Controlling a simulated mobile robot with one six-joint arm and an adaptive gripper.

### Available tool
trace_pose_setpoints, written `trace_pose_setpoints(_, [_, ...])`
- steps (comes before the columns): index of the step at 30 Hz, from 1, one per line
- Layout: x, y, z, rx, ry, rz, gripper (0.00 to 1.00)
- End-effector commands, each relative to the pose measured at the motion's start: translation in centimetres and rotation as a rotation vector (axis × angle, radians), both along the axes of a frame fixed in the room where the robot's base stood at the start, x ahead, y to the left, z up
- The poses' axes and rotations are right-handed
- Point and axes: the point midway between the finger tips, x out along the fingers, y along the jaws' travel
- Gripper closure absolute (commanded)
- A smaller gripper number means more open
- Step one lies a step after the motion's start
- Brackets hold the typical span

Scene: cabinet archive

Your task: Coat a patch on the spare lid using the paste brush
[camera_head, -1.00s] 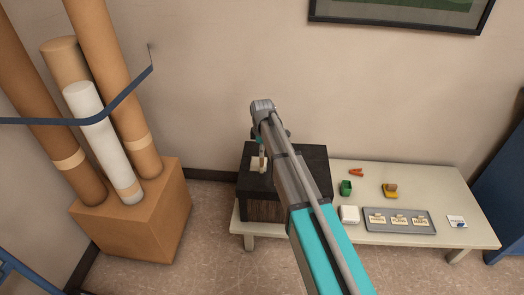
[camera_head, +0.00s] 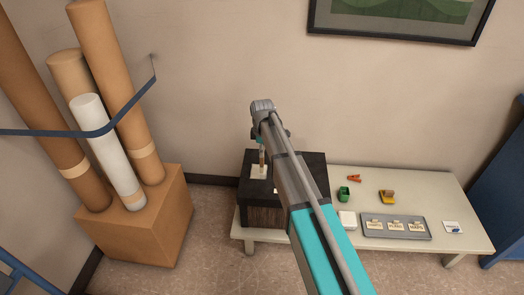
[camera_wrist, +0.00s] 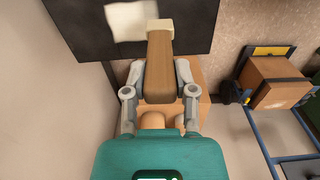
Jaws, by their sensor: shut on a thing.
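My gripper (camera_wrist: 160,82) is shut on the paste brush (camera_wrist: 159,66), which has a flat brown handle and a cream tip. The brush also shows in the head view (camera_head: 263,156), hanging below the wrist. The dark lid (camera_wrist: 75,32) lies flat on top of a dark wood-sided box; it also shows in the head view (camera_head: 317,172), partly hidden by my arm. A pale, roughly square patch (camera_wrist: 128,20) is on the lid, and it shows in the head view too (camera_head: 258,173). The brush tip is right at the patch; I cannot tell whether it touches.
The low pale table (camera_head: 440,190) holds a grey tray (camera_head: 428,233) with labelled cards, a green cup (camera_head: 343,194), a yellow-based stamp (camera_head: 387,196), a red clip (camera_head: 354,178) and a white block (camera_head: 347,220). Tall tubes stand in a cardboard box (camera_head: 135,225) at left.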

Motion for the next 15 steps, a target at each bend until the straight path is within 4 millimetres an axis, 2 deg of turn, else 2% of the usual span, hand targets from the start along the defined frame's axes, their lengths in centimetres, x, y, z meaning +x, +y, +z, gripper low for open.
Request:
trace_pose_setpoints(5, [0.0,0.0,0.3,0.0,0.0,0.0,1.0])
trace_pose_setpoints(15, [0.0,0.0,2.6,0.0,0.0,0.0,1.0])
